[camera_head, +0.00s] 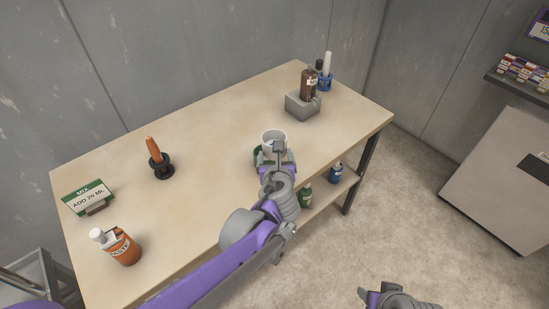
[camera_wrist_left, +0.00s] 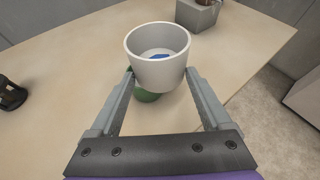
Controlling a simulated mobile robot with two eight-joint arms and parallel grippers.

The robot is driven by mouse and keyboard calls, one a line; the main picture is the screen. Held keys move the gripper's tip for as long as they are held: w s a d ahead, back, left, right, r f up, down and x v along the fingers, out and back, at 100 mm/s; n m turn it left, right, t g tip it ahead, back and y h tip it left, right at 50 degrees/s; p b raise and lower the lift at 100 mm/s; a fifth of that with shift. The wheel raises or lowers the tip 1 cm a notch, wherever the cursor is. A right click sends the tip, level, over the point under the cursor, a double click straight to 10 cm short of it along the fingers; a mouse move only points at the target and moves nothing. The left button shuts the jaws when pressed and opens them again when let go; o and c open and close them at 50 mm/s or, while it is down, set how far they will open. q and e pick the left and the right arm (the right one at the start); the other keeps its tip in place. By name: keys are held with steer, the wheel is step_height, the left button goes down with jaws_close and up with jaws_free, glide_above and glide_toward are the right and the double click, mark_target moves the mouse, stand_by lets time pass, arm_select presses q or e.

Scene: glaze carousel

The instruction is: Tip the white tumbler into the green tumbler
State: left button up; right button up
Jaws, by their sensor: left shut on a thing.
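The white tumbler (camera_head: 274,138) is held in my left gripper (camera_head: 278,152) over the right part of the table. In the left wrist view the white tumbler (camera_wrist_left: 158,62) sits upright between the two fingers, with something blue inside it near the bottom. The green tumbler (camera_head: 257,155) shows only in part, below and behind the white one and my gripper. In the left wrist view a piece of the green tumbler (camera_wrist_left: 147,96) shows under the white tumbler. My right gripper (camera_head: 372,296) is at the bottom edge, away from the table; its fingers are too cut off to judge.
An orange tool (camera_head: 153,148) in a black stand, a sign (camera_head: 88,197) and a paste bottle (camera_head: 122,246) stand left. The table middle is clear.

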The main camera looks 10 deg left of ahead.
mark_target(264, 139)
arm_select(q)
steer(key=r+n+g+h+p, duration=0.1)
steer(key=g+h, duration=0.1)
steer(key=r+n+g+h+p, duration=0.1)
steer(key=g+h, duration=0.1)
steer(key=n+g+h+p, duration=0.1)
steer(key=g+h+p, duration=0.1)
steer(key=h, duration=0.1)
steer(key=shift+w+a+r+n+g, duration=0.15)
steer(key=shift+a+r+n+g, duration=0.15)
steer(key=shift+r+n+g, duration=0.1)
steer(key=shift+w+a+g+h, duration=0.25)
steer(key=shift+g+h, duration=0.15)
steer(key=shift+h, duration=0.1)
steer(key=g+h, duration=0.1)
steer(key=w+a+n+g+h, duration=0.1)
steer(key=shift+a+f+n+h, duration=0.2)
steer(key=shift+f+n+h, duration=0.1)
steer(key=shift+h, duration=0.1)
steer(key=h, duration=0.1)
steer(key=w+a+n+g+h, duration=0.1)
steer(key=shift+a+r+g+h, duration=0.2)
steer(key=shift+r+g+h, duration=0.1)
steer(key=shift+r+h, duration=0.1)
stand_by(1.0)
